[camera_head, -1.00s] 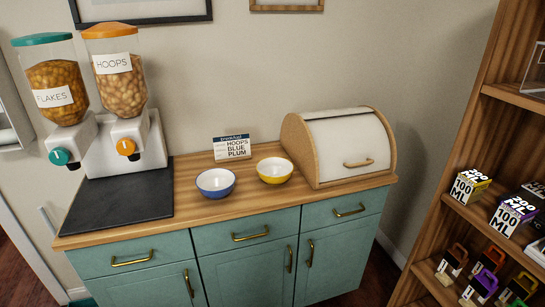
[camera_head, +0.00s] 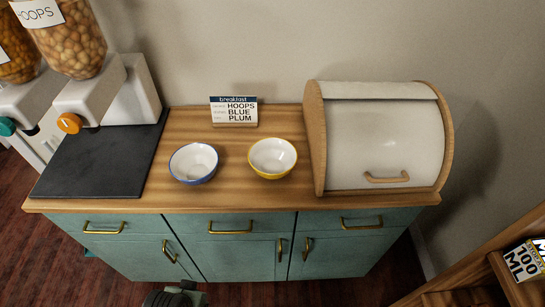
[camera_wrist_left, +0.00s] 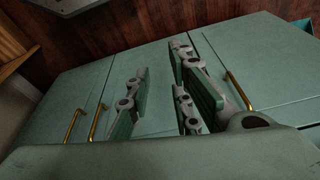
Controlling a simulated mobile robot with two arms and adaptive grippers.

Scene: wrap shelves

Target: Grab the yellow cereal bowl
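The yellow cereal bowl (camera_head: 272,157) has a white inside and a yellow outside and rim. It stands upright and empty on the wooden top of the cabinet, right of the blue bowl (camera_head: 194,163), with a small gap between them. My left gripper shows in the left wrist view (camera_wrist_left: 160,80), its two green-padded fingers apart with nothing between them, facing the green cabinet doors. A dark part of my arm shows at the bottom edge of the head view, well below the countertop and away from the bowl. My right gripper is not in view.
A sign (camera_head: 234,111) reading HOOPS, BLUE, PLUM stands behind the bowls. A bread box (camera_head: 383,140) is close right of the yellow bowl. Cereal dispensers and a dark mat (camera_head: 95,165) are on the left. Bare wood (camera_head: 250,195) lies in front of the bowls.

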